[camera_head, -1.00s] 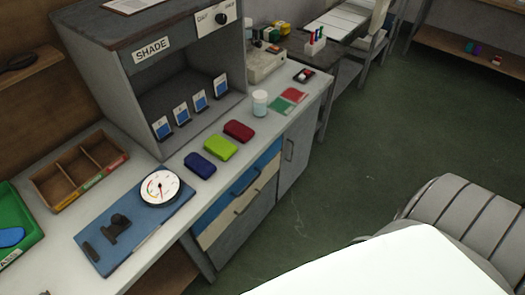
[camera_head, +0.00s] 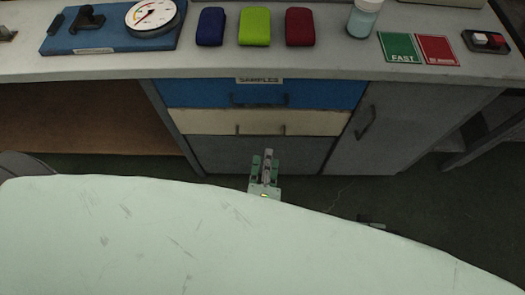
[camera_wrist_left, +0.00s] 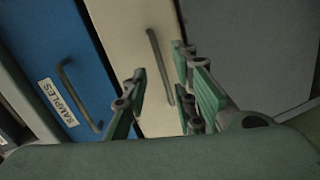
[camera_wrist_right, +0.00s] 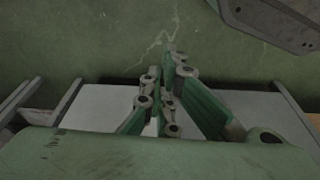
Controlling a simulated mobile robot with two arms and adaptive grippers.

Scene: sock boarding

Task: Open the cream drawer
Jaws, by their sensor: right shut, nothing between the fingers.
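The cream drawer (camera_head: 205,122) is closed, below the blue drawer (camera_head: 205,94) in the grey cabinet. Its bar handle (camera_head: 262,133) shows in the head view and also in the left wrist view (camera_wrist_left: 158,62). My left gripper (camera_head: 264,155) is just in front of and below this handle in the head view. In the left wrist view its fingers (camera_wrist_left: 160,88) are apart, with the handle seen between them; I cannot tell whether they touch it.
The blue drawer has a SAMPLES label (camera_head: 259,80) and a handle just above the cream one. A grey door (camera_head: 400,120) is on the right, an open shelf space (camera_head: 80,120) on the left. Blue, green and red cases (camera_head: 297,27) and a jar (camera_head: 364,18) stand on the counter.

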